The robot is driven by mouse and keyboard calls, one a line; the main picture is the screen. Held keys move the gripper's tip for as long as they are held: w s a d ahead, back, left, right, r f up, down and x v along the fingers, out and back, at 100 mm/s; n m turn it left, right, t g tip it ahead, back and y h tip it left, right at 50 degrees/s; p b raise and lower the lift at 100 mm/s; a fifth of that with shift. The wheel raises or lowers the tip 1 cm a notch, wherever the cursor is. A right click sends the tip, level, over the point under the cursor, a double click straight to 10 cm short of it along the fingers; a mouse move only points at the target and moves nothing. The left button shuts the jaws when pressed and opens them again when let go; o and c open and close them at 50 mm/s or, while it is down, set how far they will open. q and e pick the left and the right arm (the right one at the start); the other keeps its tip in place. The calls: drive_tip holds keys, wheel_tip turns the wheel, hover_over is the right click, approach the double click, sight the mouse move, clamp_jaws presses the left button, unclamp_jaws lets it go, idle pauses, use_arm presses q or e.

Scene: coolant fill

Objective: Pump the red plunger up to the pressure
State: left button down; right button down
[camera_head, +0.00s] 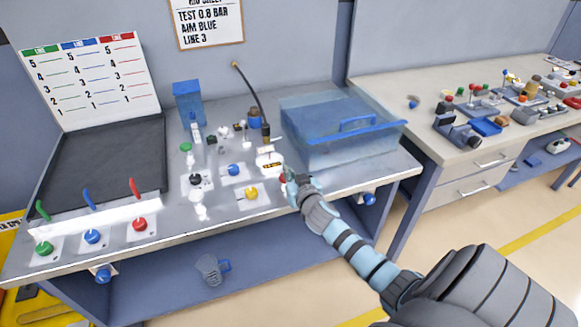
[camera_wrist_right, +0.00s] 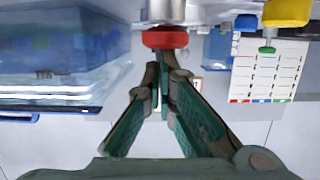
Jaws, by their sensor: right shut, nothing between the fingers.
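The red plunger (camera_head: 283,179) shows only as a small patch in the head view, mostly hidden behind my right gripper (camera_head: 291,182). In the right wrist view, its red disc-shaped knob (camera_wrist_right: 165,39) sits under a pale metal cylinder (camera_wrist_right: 166,11). My right gripper (camera_wrist_right: 164,80) has its fingertips together and empty, very close to the knob; I cannot tell whether they touch it. A small white device (camera_head: 268,160) with a black hose (camera_head: 252,95) stands just behind. No pressure reading is legible. My left gripper is not in view.
A clear blue-rimmed tank (camera_head: 325,130) stands right of the plunger. Yellow (camera_head: 251,193), blue (camera_head: 233,170) and black (camera_head: 196,180) knobs lie to its left. A chart board (camera_head: 90,75) stands at the back left. The wall sign (camera_head: 207,18) reads "TEST 0.8 BAR AIM BLUE LINE 3".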

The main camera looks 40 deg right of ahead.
drive_tip(key=s+a+r+p, duration=0.3)
drive_tip(key=s+r, duration=0.3)
drive_tip(key=s, duration=0.3)
drive_tip(key=shift+r+p, duration=0.2)
drive_tip(key=shift+p, duration=0.15)
drive_tip(key=shift+s+a, duration=0.1)
idle(1.1)
drive_tip(key=r, duration=0.1)
drive_tip(key=r+b, duration=0.1)
drive_tip(key=shift+w+r, duration=0.2)
drive_tip(key=shift+r, duration=0.15)
